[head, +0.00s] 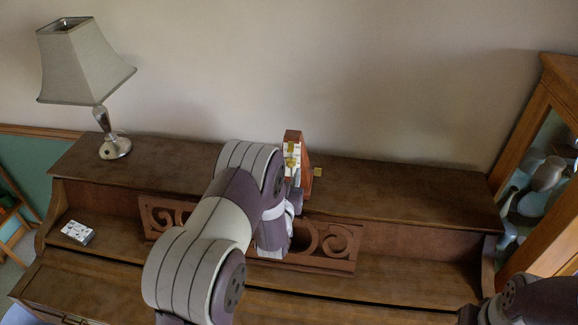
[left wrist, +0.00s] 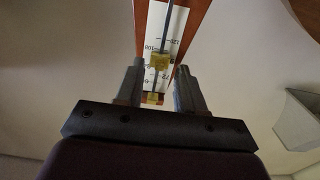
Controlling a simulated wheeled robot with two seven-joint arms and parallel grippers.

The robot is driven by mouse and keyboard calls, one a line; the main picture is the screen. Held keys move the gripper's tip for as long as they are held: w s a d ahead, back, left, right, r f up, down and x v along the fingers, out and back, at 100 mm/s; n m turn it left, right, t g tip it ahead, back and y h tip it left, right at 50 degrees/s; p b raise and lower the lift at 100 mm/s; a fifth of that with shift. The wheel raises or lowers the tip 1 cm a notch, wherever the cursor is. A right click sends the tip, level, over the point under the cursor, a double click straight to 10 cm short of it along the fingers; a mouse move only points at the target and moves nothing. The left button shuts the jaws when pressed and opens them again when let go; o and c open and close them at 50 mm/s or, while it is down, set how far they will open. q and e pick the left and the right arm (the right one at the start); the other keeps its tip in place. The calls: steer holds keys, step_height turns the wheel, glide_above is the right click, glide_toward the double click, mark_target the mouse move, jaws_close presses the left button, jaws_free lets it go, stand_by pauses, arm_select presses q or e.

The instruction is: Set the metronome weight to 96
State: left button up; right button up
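The metronome (head: 293,138) stands on top of the piano, a reddish-brown wooden body with a white scale on its front. In the left wrist view its scale (left wrist: 155,20) shows numbers and a dark pendulum rod (left wrist: 168,18). A yellow-gold weight (left wrist: 160,62) sits on the rod, below a mark that seems to read 108; the exact setting cannot be read. My left gripper (left wrist: 159,68) is open, with one finger on each side of the weight and visible gaps between. In the head view my left arm partly hides the metronome. My right arm shows only at the bottom right corner.
A lamp (head: 115,147) stands at the left end of the piano top (head: 400,190). A carved music stand (head: 335,245) is below the metronome. A small patterned box (head: 77,232) lies on the left ledge. A glass cabinet (head: 545,150) is at right. The piano top right of the metronome is clear.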

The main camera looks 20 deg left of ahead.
arm_select(q)
steer(key=shift+x, duration=0.75)
jaws_close()
stand_by(0.9)
